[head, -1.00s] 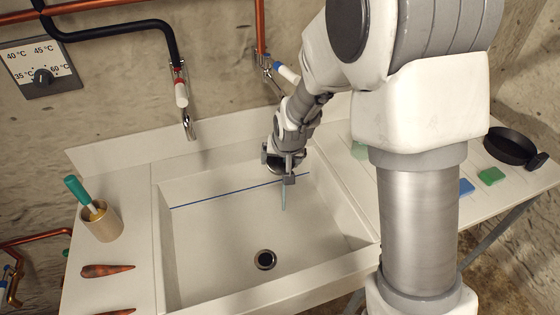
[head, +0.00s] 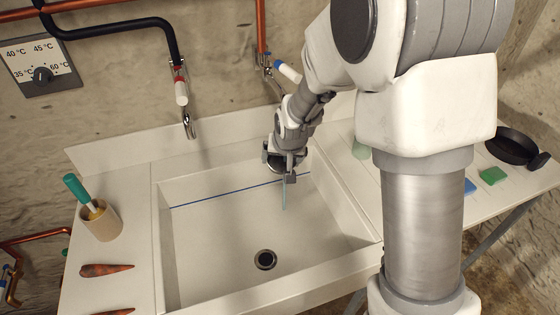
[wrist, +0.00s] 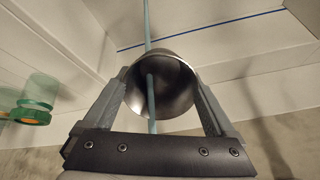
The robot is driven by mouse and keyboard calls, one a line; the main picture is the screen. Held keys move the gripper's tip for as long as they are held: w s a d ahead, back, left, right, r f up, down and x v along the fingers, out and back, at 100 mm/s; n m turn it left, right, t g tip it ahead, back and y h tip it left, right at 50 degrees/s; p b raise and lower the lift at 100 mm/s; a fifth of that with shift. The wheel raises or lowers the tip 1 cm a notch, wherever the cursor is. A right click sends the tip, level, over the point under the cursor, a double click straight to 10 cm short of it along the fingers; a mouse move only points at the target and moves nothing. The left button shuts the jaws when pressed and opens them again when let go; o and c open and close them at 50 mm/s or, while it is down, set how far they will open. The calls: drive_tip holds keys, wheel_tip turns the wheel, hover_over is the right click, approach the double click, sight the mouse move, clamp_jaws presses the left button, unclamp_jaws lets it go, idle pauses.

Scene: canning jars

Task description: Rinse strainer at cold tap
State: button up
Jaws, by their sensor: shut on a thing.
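The metal strainer (wrist: 178,100), a round shiny cup shape, sits between both fingers in the wrist view. My gripper (head: 290,178) is shut on it over the back right of the sink (head: 215,240). A thin pale blue streak (head: 284,197), which looks like running water, drops below the gripper into the sink. In the wrist view it crosses the strainer's mouth. The cold tap, with its blue-marked handle (head: 288,74), is on the wall above; its spout is hidden behind my arm. The strainer is mostly hidden in the head view.
The red-marked tap (head: 181,92) hangs at the back left. A cup (head: 102,222) with a green-handled tool and carrots (head: 106,269) are on the left counter. A green glass jar (wrist: 36,95), a black pan (head: 512,147) and sponges (head: 491,176) are on the right. The sink floor is clear.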

drive_tip(key=shift+d, duration=0.15)
drive_tip(key=shift+w+d+b, duration=0.1)
drive_tip(key=shift+d+b, duration=0.25)
drive_tip(key=shift+d, duration=0.1)
idle(0.3)
drive_tip(key=s+d, duration=0.1)
drive_tip(key=s, duration=0.6)
drive_tip(key=shift+s+d+b, duration=0.25)
drive_tip(key=shift+s+b, duration=0.15)
idle(0.9)
drive_tip(key=shift+r, duration=0.1)
drive_tip(key=s+d+r+p, duration=0.1)
drive_tip(key=s+r+p, duration=0.3)
drive_tip(key=s, duration=0.1)
drive_tip(key=shift+p, duration=0.4)
